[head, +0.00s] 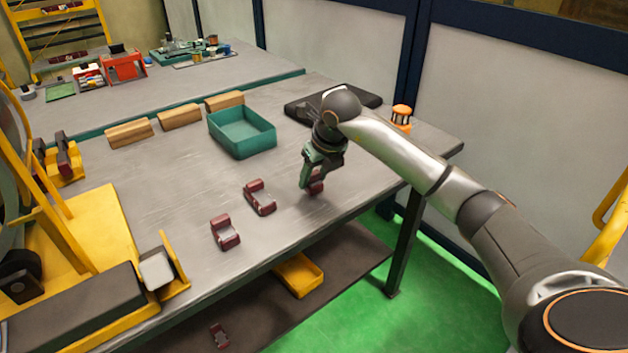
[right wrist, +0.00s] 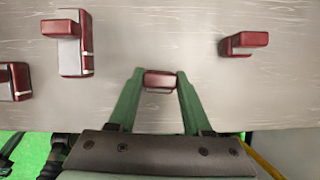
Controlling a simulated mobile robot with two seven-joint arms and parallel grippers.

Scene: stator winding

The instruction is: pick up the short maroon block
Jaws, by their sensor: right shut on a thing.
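My right gripper (head: 309,186) points down near the table's front edge. It is shut on a short maroon block (right wrist: 160,79), which sits between the two green fingertips (right wrist: 160,82) in the right wrist view. In the head view the fingers partly hide this block (head: 317,187), and I cannot tell whether it touches the table. Two larger maroon and grey pieces (head: 260,197) (head: 225,232) lie left of the gripper on the table. My left gripper is not in view.
A teal bin (head: 242,133) stands behind the gripper, with several wooden blocks (head: 180,117) to its left. A dark flat pad (head: 360,97) and an orange-topped item (head: 402,115) are at the far right. A yellow tray (head: 298,274) is on the lower shelf.

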